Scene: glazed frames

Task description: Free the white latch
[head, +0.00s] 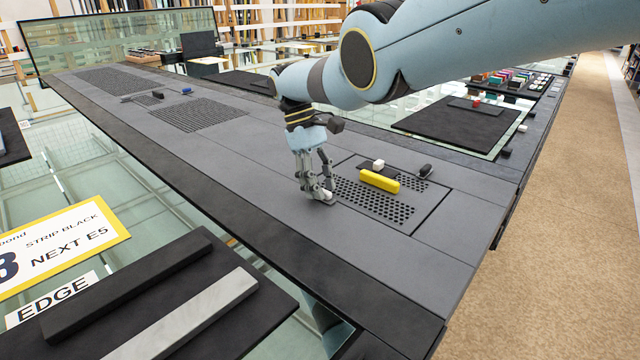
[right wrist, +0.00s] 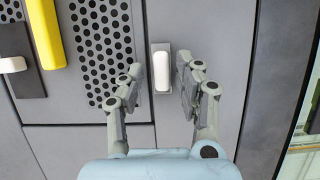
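The gripper is open. A second white knob (head: 378,164) stands behind a yellow bar (head: 379,181); it also shows in the wrist view (right wrist: 12,65). My left gripper is not in view.
A black knob (head: 425,170) stands right of the yellow bar. Farther left on the long panel are a blue piece (head: 187,91) and more perforated areas. A dark tray (head: 190,290) with two bars lies at the front left.

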